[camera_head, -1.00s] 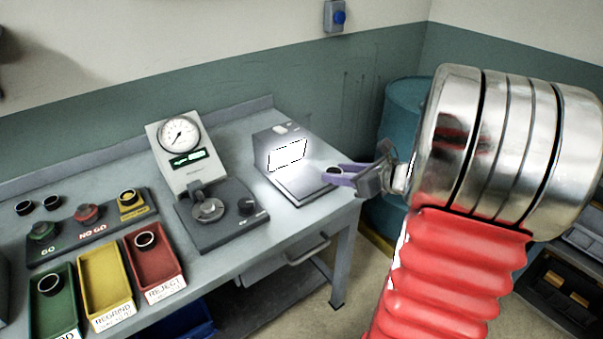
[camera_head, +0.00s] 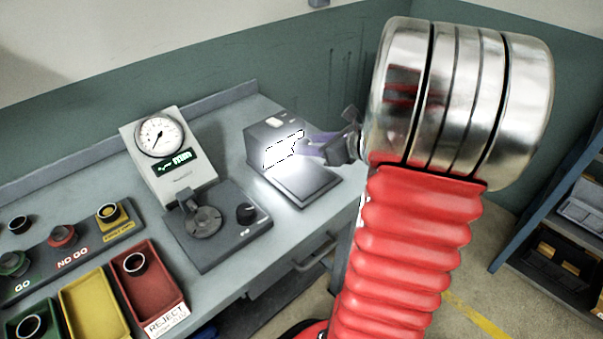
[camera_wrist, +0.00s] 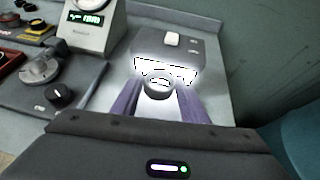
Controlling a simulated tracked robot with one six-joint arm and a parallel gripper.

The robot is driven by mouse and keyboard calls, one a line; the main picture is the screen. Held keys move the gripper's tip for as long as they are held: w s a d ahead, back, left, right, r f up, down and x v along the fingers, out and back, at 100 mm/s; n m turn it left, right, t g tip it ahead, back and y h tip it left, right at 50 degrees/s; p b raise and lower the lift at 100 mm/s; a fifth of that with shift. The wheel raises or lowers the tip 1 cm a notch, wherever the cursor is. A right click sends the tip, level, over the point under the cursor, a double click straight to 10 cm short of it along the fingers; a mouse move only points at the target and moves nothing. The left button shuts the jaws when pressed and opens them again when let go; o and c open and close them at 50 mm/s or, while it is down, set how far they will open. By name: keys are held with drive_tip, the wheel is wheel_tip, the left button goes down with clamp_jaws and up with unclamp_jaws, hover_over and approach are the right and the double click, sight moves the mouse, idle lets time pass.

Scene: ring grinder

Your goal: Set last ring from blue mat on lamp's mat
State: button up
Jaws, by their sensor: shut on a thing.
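The lamp is a grey box (camera_head: 268,130) with a bright panel, at the back right of the bench. Its dark flat mat (camera_head: 312,190) lies in front of it. My gripper (camera_head: 308,150) has purple fingers and is in front of the lamp's panel, above the mat. In the wrist view my gripper (camera_wrist: 158,95) is shut on a dark ring (camera_wrist: 158,87), held against the glare. In the head view I cannot make out the held ring. How high it is above the mat is hard to tell. I see no blue mat on the bench.
A dial gauge (camera_head: 160,138) and a dark fixture with a knob (camera_head: 215,225) stand left of the lamp. A red reject tray (camera_head: 150,295) holds a ring (camera_head: 134,263). Another ring (camera_head: 18,224) lies at far left. The bench's right edge is close to the mat.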

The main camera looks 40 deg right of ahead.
drive_tip(key=shift+s+d, duration=0.1)
drive_tip(key=shift+s, duration=0.05)
drive_tip(key=shift+f, duration=0.25)
hover_over(310, 180)
drive_tip(key=shift+f, duration=2.85)
drive_tip(key=shift+f, duration=0.1)
drive_tip(key=shift+f, duration=1.8)
drive_tip(key=o, duration=1.1)
drive_tip(key=shift+o, duration=0.2)
